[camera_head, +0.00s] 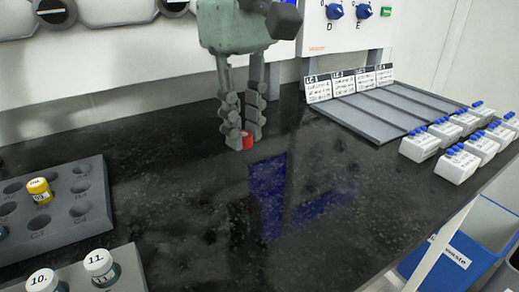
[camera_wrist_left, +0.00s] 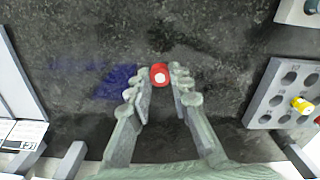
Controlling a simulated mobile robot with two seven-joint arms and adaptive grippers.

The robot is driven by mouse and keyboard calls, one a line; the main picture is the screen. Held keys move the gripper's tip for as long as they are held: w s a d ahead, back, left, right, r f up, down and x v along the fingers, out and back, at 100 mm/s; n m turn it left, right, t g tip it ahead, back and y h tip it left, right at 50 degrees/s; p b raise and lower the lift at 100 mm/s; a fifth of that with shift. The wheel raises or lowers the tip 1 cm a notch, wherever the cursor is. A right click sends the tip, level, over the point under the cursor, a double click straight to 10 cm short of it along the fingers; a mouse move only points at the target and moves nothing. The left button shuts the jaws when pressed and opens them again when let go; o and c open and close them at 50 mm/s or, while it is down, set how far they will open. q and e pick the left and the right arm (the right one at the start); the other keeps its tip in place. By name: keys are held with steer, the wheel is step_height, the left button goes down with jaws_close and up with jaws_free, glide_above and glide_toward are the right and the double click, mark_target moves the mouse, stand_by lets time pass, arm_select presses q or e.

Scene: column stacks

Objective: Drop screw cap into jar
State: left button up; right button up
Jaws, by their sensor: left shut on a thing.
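My left gripper (camera_head: 243,138) reaches down over the middle of the black worktop and is shut on a small red screw cap (camera_head: 248,141). In the left wrist view the cap (camera_wrist_left: 159,76) shows as a red ring with a white centre, between the fingertips of the gripper (camera_wrist_left: 158,84). Whether it touches the worktop is unclear. Two white-lidded jars marked 10 (camera_head: 43,281) and 11 (camera_head: 100,263) stand in a grey rack at the lower left. I cannot tell which vessel is the task's jar. My right gripper is out of view.
A grey holed rack (camera_head: 75,231) at the left holds a yellow-topped vial (camera_head: 39,190). Grey labelled lanes (camera_head: 380,112) lie at the back right, beside several white blocks with blue tops (camera_head: 456,164). A blue bin (camera_head: 450,245) stands below the right edge. The middle front is clear.

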mark_target(259, 174)
arm_select(q)
steer(key=shift+w+d+f, duration=0.1)
steer(key=shift+d+f, duration=0.2)
steer(key=shift+d, duration=0.2)
steer(key=shift+w+d+f, duration=0.1)
steer(key=shift+d+f, duration=0.15)
steer(key=shift+d, duration=0.2)
steer(key=shift+d+f, duration=0.1)
steer(key=shift+f, duration=0.2)
step_height(259, 174, down, 3)
steer(key=shift+f, duration=0.3)
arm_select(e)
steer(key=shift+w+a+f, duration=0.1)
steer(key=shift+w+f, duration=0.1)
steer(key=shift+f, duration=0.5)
arm_select(q)
steer(key=shift+f, duration=0.1)
